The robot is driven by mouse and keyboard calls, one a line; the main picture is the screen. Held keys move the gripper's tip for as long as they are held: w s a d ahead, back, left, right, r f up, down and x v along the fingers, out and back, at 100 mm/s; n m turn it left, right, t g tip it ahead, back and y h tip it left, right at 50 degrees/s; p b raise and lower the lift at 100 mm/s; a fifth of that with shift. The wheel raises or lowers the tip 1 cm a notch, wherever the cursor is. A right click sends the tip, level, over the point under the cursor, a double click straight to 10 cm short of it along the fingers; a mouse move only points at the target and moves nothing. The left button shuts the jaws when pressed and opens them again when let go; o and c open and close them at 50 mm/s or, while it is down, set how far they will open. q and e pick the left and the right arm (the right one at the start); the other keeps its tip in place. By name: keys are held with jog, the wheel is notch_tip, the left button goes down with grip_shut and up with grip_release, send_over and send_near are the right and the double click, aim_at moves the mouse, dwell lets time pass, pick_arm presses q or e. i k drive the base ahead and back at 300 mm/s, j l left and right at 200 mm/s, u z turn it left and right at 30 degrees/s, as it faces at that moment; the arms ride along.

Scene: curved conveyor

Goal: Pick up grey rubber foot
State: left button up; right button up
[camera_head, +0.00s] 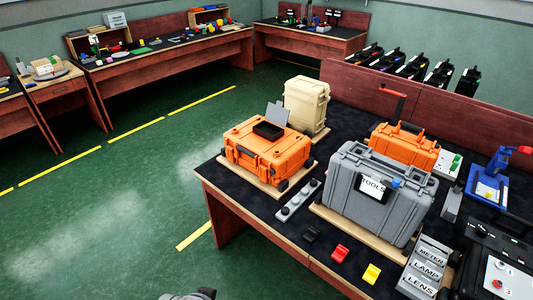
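I cannot single out a grey rubber foot with certainty. A narrow grey strip (299,201) with several small round grey pieces on it lies on the dark table top, left of the grey case; these pieces are too small to identify surely. The large grey case (355,207) marked TOOLS stands upright on a wooden board. A black clip-like piece (312,233) lies in front of it. Neither of my grippers can be made out; only a grey and black part of mine shows at the bottom edge.
An orange case (262,153) and a beige case (306,103) stand behind the strip. A red block (340,253), a yellow block (372,273) and a labelled grey organizer (427,266) lie near the front edge. Green floor left of the table is clear.

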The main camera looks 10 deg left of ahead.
aim_at(295, 201)
jog(key=i+j+z, duration=0.25)
jog(key=z, duration=0.25)
jog(key=i+j+z, duration=0.3)
jog(key=z, duration=0.15)
jog(key=i+j+z, duration=0.15)
jog(key=j+z, duration=0.35)
